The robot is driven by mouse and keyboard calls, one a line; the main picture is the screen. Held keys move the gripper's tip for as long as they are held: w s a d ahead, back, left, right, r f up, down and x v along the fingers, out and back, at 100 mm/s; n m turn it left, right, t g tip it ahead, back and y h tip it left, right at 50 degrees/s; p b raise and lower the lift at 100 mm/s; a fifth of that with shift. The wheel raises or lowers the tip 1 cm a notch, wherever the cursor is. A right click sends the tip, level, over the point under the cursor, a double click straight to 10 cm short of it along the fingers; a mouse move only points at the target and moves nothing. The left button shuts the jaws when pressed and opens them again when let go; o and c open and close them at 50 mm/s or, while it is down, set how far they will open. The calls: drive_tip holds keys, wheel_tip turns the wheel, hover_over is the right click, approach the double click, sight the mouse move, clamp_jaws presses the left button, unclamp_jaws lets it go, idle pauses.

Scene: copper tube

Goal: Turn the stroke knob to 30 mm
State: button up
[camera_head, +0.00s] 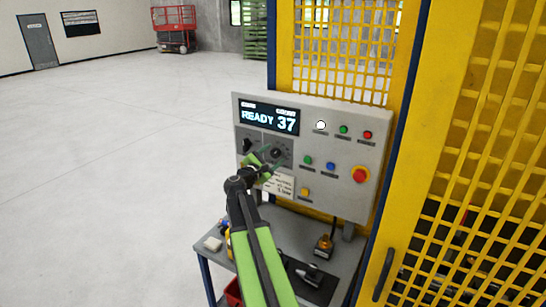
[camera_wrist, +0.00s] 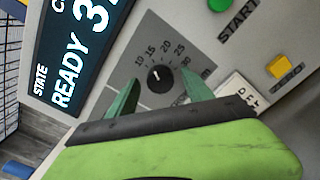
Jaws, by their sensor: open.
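The stroke knob (camera_wrist: 160,78) is a round black knob with a small white mark, on a dark grey plate with a numbered scale around it. I cannot tell exactly which number the mark points to. In the head view the knob (camera_head: 275,153) is on the control panel (camera_head: 345,190), below the display. My gripper (camera_head: 268,160) is open in front of the panel. In the wrist view its two green fingers stand to the left and right of the knob, with visible gaps. Contact is not seen. The display (camera_head: 268,118) reads READY 37.
A second black knob (camera_head: 247,145) sits left of the stroke knob. Coloured buttons and a red emergency stop (camera_head: 360,175) are on the panel's right. A yellow mesh guard (camera_head: 490,150) stands at the right. A grey table (camera_head: 262,228) with small items is below. Floor at the left is clear.

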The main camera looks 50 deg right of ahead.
drive_tip(key=shift+c, duration=0.5)
clamp_jaws()
drive_tip(key=shift+m, duration=0.3)
drive_tip(key=m, duration=0.8)
drive_tip(key=shift+m, duration=0.4)
drive_tip(key=m, duration=0.4)
drive_tip(key=shift+f, duration=0.1)
drive_tip(key=shift+m, duration=2.5)
